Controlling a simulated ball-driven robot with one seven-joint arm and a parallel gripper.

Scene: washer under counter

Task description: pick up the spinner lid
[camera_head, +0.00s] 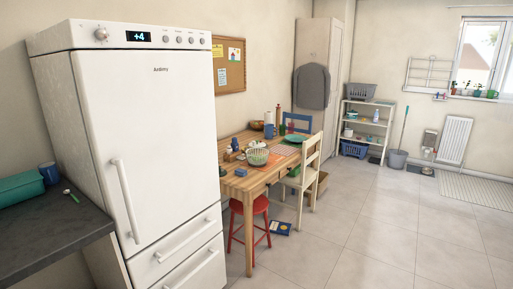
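I cannot make out the spinner lid for certain. On the wooden table (272,171) a pale green ribbed bowl or basket (257,157) stands near the front end; it may be part of the spinner. A flat round green thing (295,138) lies farther back on the table, and I cannot tell whether it is a lid or a plate. My gripper is not in view.
A tall white fridge (165,150) stands at left beside a dark counter (50,235). A red stool (248,210) and a white chair (313,157) stand at the table. Open tiled floor (400,220) spreads at right.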

